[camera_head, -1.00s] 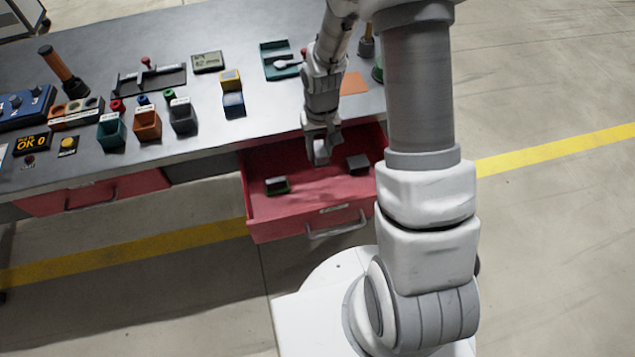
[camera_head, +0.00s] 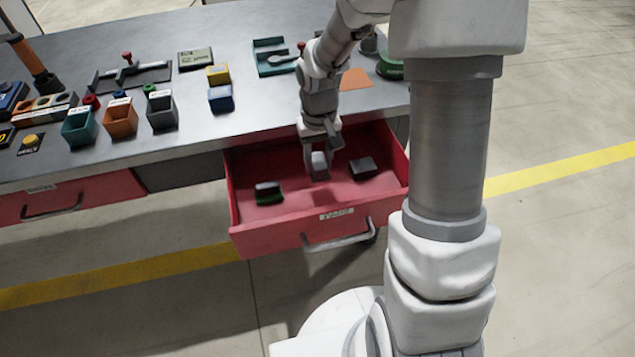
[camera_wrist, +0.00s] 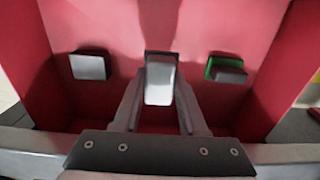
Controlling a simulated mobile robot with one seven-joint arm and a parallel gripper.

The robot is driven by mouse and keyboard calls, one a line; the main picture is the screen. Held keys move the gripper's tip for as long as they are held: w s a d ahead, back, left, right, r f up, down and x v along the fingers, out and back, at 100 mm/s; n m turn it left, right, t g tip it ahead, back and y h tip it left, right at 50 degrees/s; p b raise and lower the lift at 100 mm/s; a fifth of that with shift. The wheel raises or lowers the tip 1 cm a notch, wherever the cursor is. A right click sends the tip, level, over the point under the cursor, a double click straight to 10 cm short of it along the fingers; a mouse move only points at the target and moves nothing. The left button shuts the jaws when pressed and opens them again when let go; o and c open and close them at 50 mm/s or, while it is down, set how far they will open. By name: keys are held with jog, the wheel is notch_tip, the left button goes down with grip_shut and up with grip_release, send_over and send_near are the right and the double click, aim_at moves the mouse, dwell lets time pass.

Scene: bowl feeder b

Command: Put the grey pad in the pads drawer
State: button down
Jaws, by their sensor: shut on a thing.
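The red pads drawer (camera_head: 290,226) is pulled open below the bench top, with a label and a metal handle on its front. My gripper (camera_head: 319,172) is inside the drawer outline, over its middle. It is shut on the grey pad (camera_head: 319,162), which also shows between the fingers in the wrist view (camera_wrist: 160,82). In the wrist view the pad lies over the drawer floor (camera_wrist: 205,30). I cannot tell whether it touches the floor. The gripper fingers (camera_wrist: 159,100) flank the pad on both sides.
A dark grey block (camera_head: 362,167) lies in the drawer to the right, and a dark block with a green base (camera_head: 268,192) to the left. Small bins (camera_head: 121,120) and a blue block (camera_head: 221,98) stand on the bench. Another red drawer (camera_head: 65,198) is at left.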

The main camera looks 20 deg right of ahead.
aim_at(319, 189)
jog(key=shift+f+b, duration=0.8)
jog(key=shift+f, duration=2.25)
jog(key=shift+f, duration=0.15)
jog(key=shift+c, duration=2.3)
grip_release()
